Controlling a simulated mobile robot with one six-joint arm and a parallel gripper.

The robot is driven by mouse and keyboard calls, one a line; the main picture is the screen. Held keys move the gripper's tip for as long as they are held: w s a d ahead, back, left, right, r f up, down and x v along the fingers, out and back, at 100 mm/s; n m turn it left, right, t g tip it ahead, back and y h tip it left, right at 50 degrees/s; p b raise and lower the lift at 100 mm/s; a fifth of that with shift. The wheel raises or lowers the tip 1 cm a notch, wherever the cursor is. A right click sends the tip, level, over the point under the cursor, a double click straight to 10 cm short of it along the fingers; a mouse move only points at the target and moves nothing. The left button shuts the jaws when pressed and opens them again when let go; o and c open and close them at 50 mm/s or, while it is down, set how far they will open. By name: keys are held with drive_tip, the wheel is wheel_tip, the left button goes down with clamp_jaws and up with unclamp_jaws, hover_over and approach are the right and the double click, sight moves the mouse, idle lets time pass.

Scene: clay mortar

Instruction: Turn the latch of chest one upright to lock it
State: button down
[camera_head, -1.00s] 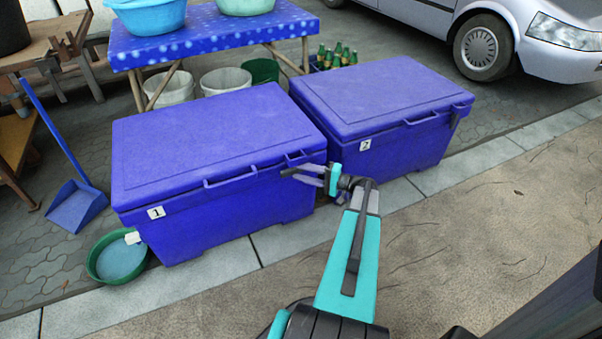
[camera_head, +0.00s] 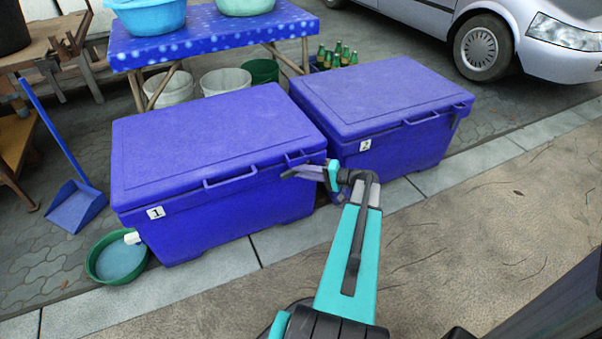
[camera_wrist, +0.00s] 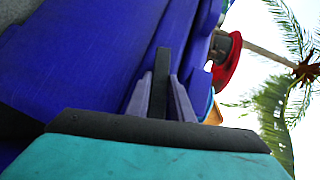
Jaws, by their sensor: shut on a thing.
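Chest one (camera_head: 215,200) is a blue cooler box with a shut lid and a white "1" label (camera_head: 156,212) on its front left. My gripper (camera_head: 302,173) is at the right end of its front, just below the lid rim. In the wrist view the blue chest wall (camera_wrist: 80,55) fills the left side. There the two pale grey-purple fingers of my gripper (camera_wrist: 160,92) are closed on both sides of a dark bar, the latch (camera_wrist: 162,62). The fingers hide its lower part, and its exact angle is hard to tell in the head view.
Chest two (camera_head: 400,145), also blue and shut, stands close on the right. A green basin (camera_head: 105,270) and a blue dustpan (camera_head: 78,205) are on the left. A blue table (camera_head: 210,35) stands behind. The pavement in front is clear.

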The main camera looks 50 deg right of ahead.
drive_tip(key=shift+w+a+r+n+g+h+b, duration=0.1)
drive_tip(key=shift+a+r+n+g+h+b, duration=0.2)
drive_tip(key=shift+n+g+h, duration=1.1)
drive_tip(key=shift+w+a+r+n+g+h+b, duration=0.15)
drive_tip(key=shift+n+g+h+b, duration=0.3)
drive_tip(key=shift+n+g+h, duration=0.9)
drive_tip(key=shift+a+r+n+g+h+b, duration=0.1)
drive_tip(key=shift+a+n+g+h+b, duration=0.45)
drive_tip(key=shift+h, duration=1.4)
drive_tip(key=shift+d+n, duration=0.35)
drive_tip(key=shift+n, duration=0.05)
drive_tip(key=c, duration=1.6)
unclamp_jaws()
drive_tip(key=shift+o, duration=0.2)
drive_tip(key=shift+s+a+r+p, duration=0.15)
drive_tip(key=shift+s+r+p, duration=0.3)
drive_tip(key=shift+p, duration=1.4)
drive_tip(key=p+v, duration=0.2)
drive_tip(key=p, duration=0.4)
drive_tip(key=shift+r, duration=0.25)
